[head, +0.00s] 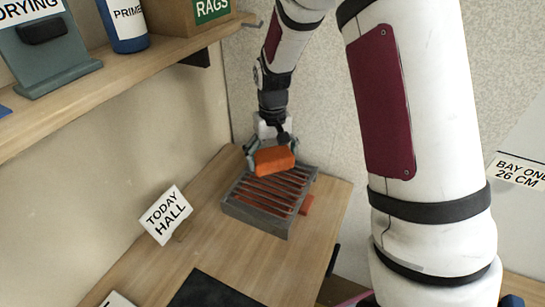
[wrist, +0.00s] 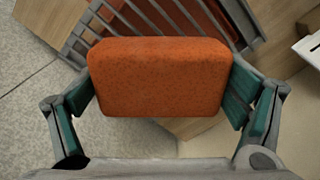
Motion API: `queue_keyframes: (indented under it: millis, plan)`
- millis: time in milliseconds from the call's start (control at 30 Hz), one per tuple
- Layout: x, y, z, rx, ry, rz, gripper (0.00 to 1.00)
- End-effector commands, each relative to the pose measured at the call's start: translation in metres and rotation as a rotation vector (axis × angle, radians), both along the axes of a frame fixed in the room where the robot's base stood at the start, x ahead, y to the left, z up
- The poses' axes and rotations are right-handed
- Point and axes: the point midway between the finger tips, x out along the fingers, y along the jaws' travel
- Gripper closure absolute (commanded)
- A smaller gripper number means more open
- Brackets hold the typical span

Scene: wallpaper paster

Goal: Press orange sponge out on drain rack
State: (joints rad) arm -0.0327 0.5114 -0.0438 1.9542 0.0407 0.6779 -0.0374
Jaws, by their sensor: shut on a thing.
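The orange sponge (head: 275,161) is a rounded block held in my gripper (head: 272,157). In the wrist view the sponge (wrist: 160,77) lies between the two green finger pads of my gripper (wrist: 158,95), which press on its left and right ends. The drain rack (head: 262,216) is a grey frame with slanted bars on the wooden bench. In the head view the sponge appears over the rack's far end. The rack's bars (wrist: 88,28) show beyond the sponge in the wrist view. I cannot tell whether the sponge touches the bars.
A white "TODAY HALL" sign (head: 165,215) stands left of the rack on the bench (head: 190,255). An orange-red piece (head: 306,204) shows at the rack's right side. A dark mat (head: 213,289) lies at the front.

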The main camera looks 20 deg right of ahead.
Motion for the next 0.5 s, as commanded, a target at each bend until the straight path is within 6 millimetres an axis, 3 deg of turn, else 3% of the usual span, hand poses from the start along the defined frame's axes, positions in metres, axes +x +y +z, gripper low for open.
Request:
queue_keyframes:
  millis: [500]
  plan:
    - [0.001,0.0,-0.053,0.0,0.001,0.0,0.38]
